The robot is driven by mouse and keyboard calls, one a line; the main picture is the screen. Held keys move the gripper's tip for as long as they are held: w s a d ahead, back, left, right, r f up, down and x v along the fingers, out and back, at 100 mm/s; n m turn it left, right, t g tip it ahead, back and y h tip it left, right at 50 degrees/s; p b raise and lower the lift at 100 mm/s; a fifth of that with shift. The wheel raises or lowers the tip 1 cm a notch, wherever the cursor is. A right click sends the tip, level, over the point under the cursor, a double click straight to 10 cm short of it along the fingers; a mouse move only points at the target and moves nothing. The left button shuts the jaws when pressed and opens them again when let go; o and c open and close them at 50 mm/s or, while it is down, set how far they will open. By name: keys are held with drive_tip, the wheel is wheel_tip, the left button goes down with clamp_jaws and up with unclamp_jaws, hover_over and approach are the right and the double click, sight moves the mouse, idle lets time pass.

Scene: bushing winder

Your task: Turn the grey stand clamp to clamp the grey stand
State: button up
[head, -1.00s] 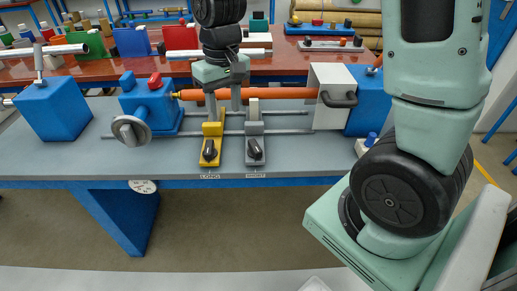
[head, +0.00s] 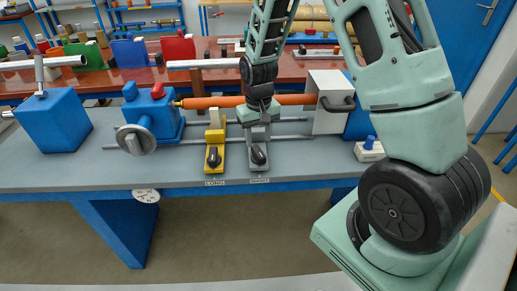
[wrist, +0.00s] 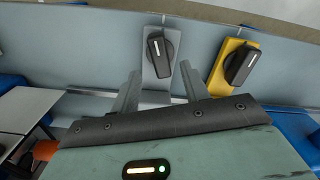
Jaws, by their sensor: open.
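The grey stand (head: 259,165) stands on the bench rails beside the yellow stand, above the "SHORT" label. Its clamp (head: 258,153), a black knob with a white line, sits on the front of its base. In the wrist view the grey stand clamp (wrist: 160,47) lies just beyond the fingertips, with its white line roughly along the stand.
The yellow stand (head: 214,136) with its own black knob (head: 213,156) is close on the left. An orange bar (head: 213,102) runs behind my gripper. A grey box (head: 327,90) with a black handle is to the right. The bench front is clear.

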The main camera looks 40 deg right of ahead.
sight(258, 151)
drive_tip(key=shift+f, duration=2.65)
